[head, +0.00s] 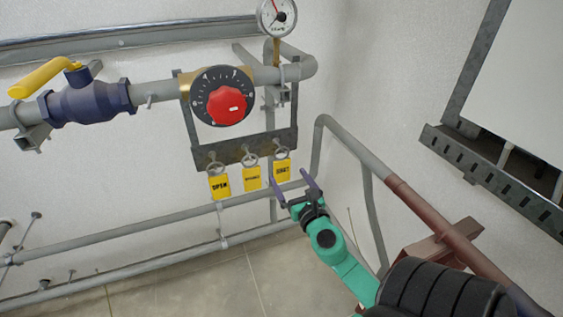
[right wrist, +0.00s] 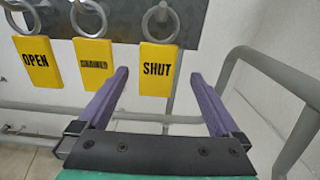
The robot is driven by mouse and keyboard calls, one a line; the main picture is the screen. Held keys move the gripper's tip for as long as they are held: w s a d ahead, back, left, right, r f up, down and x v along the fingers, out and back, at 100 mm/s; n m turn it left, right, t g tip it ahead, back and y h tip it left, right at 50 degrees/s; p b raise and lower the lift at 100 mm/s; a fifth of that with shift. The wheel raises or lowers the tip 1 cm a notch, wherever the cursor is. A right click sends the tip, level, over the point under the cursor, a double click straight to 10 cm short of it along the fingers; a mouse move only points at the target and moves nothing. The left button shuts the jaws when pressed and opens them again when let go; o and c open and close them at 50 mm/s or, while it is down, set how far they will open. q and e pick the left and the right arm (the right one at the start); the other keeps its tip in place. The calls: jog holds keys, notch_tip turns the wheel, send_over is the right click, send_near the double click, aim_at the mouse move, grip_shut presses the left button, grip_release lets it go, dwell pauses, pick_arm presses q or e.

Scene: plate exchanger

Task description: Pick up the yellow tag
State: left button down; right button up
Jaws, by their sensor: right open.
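Three yellow tags hang by metal rings from a grey bracket: an OPEN tag (head: 219,187), a middle tag (head: 252,178) with smaller lettering, and a SHUT tag (head: 282,171). In the right wrist view the OPEN tag (right wrist: 37,61) and middle tag (right wrist: 94,65) are left of the SHUT tag (right wrist: 158,69). My right gripper (head: 290,179) is open, its purple fingers pointing toward the SHUT tag. In the right wrist view the SHUT tag shows between the fingertips (right wrist: 160,74), with gaps on both sides. My left gripper is out of view.
The grey bracket (head: 240,149) hangs below a dial with a red knob (head: 227,106). A blue valve with a yellow handle (head: 46,77) is at left, a gauge (head: 277,15) above. Grey pipes run below the tags.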

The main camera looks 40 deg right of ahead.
aim_at(283, 170)
jog(key=p+x, duration=0.1)
jog(key=x, duration=0.4)
jog(key=shift+w+a+f, duration=0.1)
jog(key=shift+a+f, duration=0.05)
jog(key=shift+f, duration=0.05)
jog(key=shift+w+f, duration=0.1)
jog(key=shift+f, duration=0.05)
jog(key=c, duration=1.4)
jog(key=shift+r, duration=0.2)
jog(key=shift+c, duration=0.2)
